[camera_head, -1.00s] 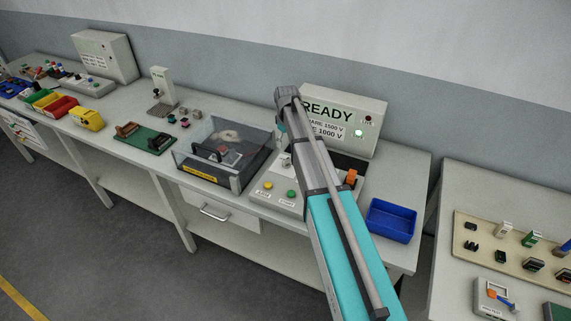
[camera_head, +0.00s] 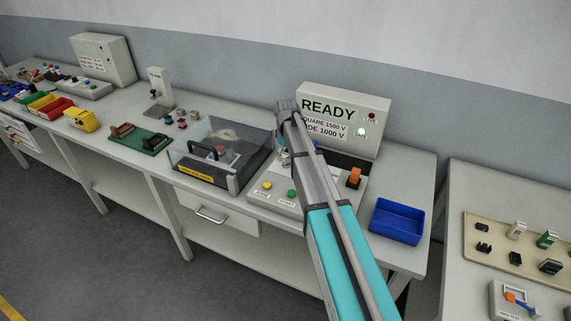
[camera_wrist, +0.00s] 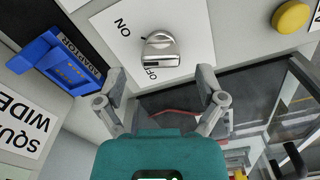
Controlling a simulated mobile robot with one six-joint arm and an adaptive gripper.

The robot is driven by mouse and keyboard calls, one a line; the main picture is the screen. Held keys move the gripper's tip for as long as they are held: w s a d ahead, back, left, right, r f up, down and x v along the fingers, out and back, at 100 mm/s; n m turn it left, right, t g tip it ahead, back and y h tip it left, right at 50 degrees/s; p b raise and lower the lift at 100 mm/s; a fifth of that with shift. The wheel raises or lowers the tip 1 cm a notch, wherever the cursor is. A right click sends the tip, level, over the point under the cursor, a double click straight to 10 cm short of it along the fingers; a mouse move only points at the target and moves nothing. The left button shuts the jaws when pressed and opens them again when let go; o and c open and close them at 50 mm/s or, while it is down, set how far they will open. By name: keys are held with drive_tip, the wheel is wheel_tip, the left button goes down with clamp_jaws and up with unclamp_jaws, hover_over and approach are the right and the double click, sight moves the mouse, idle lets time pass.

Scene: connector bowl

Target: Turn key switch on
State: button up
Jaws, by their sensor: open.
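The key switch (camera_wrist: 160,49) is a silver knob on a white plate with ON and OFF labels, at the top middle of the wrist view. Its pointer end lies on the side of the OFF label. My gripper (camera_wrist: 162,84) is open and empty, its two fingers spread apart below the knob in the picture, not touching it. In the head view my arm hides most of the switch area on the grey control panel (camera_head: 270,200).
A blue adaptor block (camera_wrist: 65,62) sits left of the switch. A yellow button (camera_wrist: 291,17) is at right. A clear-lidded box (camera_head: 222,150) stands left of the panel, a READY display box (camera_head: 375,115) behind, a blue bin (camera_head: 397,221) at right.

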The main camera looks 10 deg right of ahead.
drive_tip(key=shift+f+b, duration=0.9)
drive_tip(key=shift+f, duration=0.3)
drive_tip(key=c, duration=1.1)
